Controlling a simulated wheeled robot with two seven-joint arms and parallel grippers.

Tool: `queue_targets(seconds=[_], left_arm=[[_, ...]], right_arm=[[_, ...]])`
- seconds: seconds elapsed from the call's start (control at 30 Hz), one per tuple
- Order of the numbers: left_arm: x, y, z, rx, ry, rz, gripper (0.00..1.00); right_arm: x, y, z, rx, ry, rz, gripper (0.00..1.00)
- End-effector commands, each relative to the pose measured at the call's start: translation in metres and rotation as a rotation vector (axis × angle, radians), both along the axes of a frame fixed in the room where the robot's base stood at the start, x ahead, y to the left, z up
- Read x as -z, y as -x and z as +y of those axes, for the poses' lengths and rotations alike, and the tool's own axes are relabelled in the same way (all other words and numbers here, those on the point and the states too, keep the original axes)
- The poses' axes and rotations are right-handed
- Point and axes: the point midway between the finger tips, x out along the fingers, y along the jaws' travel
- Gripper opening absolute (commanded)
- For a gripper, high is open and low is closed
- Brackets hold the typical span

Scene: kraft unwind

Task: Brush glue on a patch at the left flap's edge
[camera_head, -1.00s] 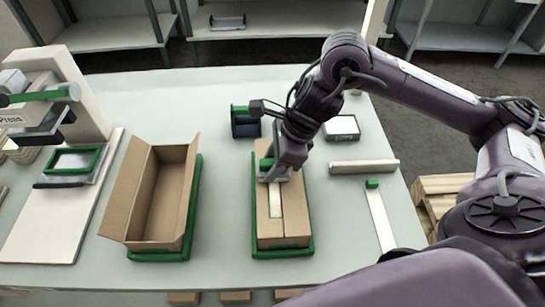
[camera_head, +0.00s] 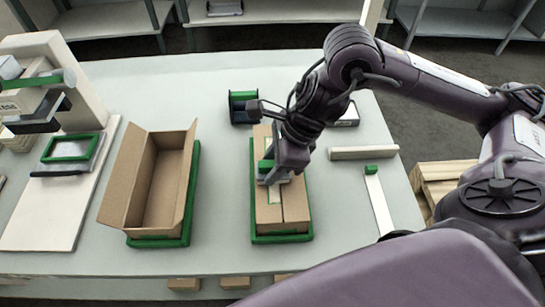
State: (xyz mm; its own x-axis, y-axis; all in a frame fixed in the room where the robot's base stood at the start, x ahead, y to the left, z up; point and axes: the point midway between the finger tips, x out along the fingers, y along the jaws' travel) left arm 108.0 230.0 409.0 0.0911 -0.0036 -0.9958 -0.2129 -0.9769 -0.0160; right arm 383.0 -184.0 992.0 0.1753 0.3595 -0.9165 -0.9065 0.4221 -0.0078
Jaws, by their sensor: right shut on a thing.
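The closed cardboard box (camera_head: 296,207) sits in a green-rimmed tray (camera_head: 283,239) right of the table's middle. Its left flap (camera_head: 267,217) and right flap meet at a seam running lengthwise. My right gripper (camera_head: 269,181) is low over the left flap, shut on a small green-topped tool (camera_head: 266,165), which looks like the glue brush. A pale patch with a thin outline shows partly beside and below the fingers; the gripper hides the rest. I cannot tell whether the brush tip touches the flap. My left gripper is not in view.
An open cardboard box (camera_head: 160,190) stands in another green tray to the left. A press (camera_head: 75,120) stands at the far left. A dark green-edged holder (camera_head: 242,107) is behind the closed box. A pale bar (camera_head: 363,153) and a green-ended strip (camera_head: 379,204) lie to the right.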

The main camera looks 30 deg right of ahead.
Motion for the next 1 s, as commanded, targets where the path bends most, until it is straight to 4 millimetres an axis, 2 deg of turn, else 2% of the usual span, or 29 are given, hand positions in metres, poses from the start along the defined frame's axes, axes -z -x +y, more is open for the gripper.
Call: queue_targets(seconds=[1.0], left_arm=[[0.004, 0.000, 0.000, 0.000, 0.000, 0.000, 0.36]], right_arm=[[0.000, 0.036, 0.016, -0.001, 0.001, 0.003, 0.21]])
